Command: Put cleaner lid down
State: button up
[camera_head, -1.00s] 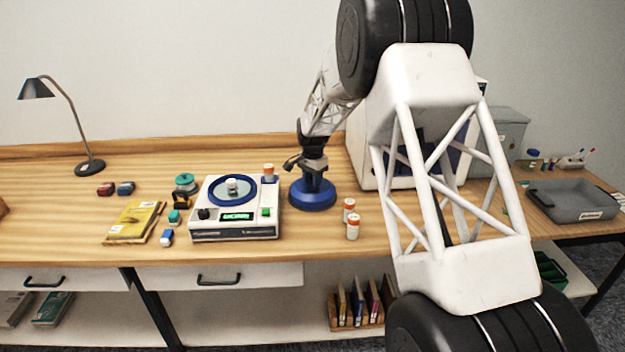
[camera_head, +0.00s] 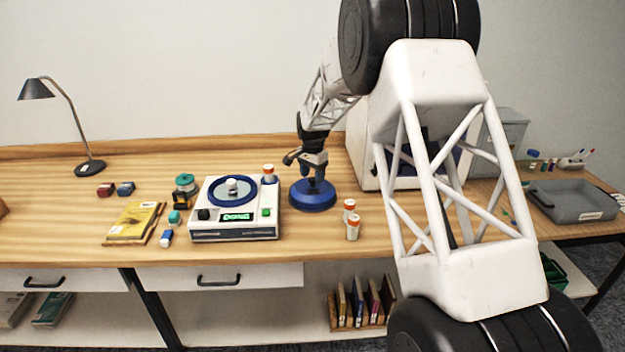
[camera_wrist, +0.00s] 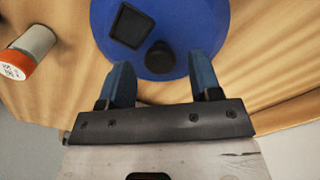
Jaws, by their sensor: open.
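The cleaner lid is a round blue disc (camera_head: 313,196) lying flat on the wooden desk, right of the white machine. In the wrist view the blue lid (camera_wrist: 185,25) fills the top middle, with a black square patch and a black knob (camera_wrist: 160,57) on it. My gripper (camera_wrist: 162,72) is open, with its two blue fingers either side of the knob and apart from it. In the head view my gripper (camera_head: 314,174) is just above the lid. The white cleaner (camera_head: 235,231) stands uncovered, with a blue ring and a small whitish piece (camera_head: 232,184) inside.
Another vial (camera_head: 269,172) stands behind the cleaner's right corner. A yellow book (camera_head: 134,221) lies left. A large white box (camera_head: 362,150) stands behind right.

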aim_at(312, 178)
notch_tip(312, 178, up, 10)
dwell(0.5)
jog(key=shift+f, duration=0.1)
dwell(0.5)
jog(key=s+d+r+n, duration=0.1)
jog(key=s+d+r, duration=0.25)
jog(key=s, duration=0.65)
jog(key=s+d+r+n+t, duration=0.15)
jog(key=s+r, duration=0.35)
jog(key=s, duration=0.5)
jog(key=s+d+r+n, duration=0.25)
jog(key=s+r, duration=0.25)
jog(key=s, duration=0.5)
jog(key=s+d+f+n, duration=0.2)
jog(key=s, duration=1.3)
jog(key=s+d+f+n+t, duration=0.1)
jog(key=s+d+f, duration=0.1)
jog(key=s, duration=1.4)
jog(key=shift+f+n, duration=0.4)
jog(key=shift+f, duration=0.4)
